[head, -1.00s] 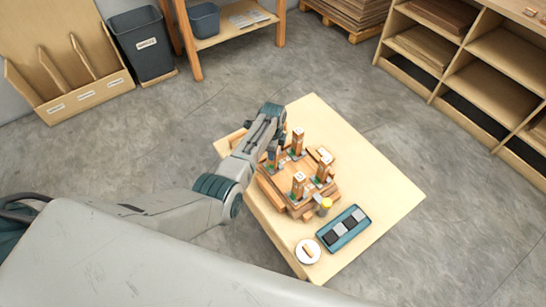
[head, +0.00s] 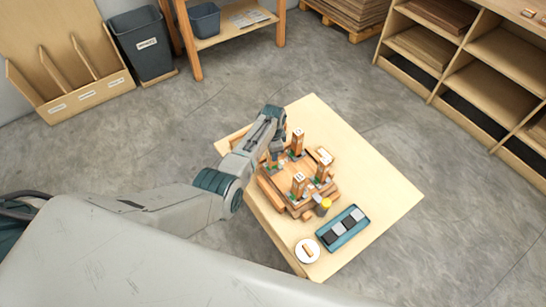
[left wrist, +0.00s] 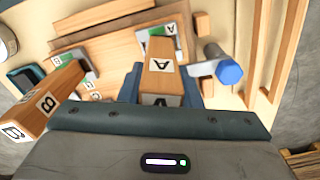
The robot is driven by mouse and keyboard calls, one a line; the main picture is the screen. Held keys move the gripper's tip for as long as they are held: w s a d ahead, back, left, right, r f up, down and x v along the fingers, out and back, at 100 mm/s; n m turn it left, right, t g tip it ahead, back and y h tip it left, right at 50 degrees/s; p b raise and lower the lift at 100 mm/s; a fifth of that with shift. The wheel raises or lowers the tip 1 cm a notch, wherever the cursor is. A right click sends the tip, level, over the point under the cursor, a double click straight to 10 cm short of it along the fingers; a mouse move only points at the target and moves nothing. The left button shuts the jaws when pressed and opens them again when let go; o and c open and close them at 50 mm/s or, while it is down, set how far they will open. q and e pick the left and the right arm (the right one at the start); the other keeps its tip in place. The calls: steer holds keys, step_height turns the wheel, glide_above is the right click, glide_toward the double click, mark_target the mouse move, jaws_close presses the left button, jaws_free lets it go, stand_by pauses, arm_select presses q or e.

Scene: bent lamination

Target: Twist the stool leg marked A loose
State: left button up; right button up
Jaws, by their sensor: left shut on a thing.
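The stool (head: 284,187) lies upside down on the table with its wooden legs standing up. The leg marked A (left wrist: 160,66) is a square wooden post with a white A label, between my left fingers in the left wrist view. My left gripper (left wrist: 161,84) is shut on this leg, one finger on each side. In the head view my left gripper (head: 275,153) is at the stool's far left corner and hides most of leg A. A leg marked B (left wrist: 50,100) stands to the left in the left wrist view. A plate marked A (left wrist: 170,30) with green shows beyond leg A. My right gripper is not in view.
The table's right side is clear.

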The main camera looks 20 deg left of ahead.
arm_select(q)
steer(key=shift+n, duration=0.3)
steer(key=n, duration=0.3)
steer(key=shift+p, duration=0.3)
steer(key=o, duration=1.7)
steer(key=shift+c, duration=0.2)
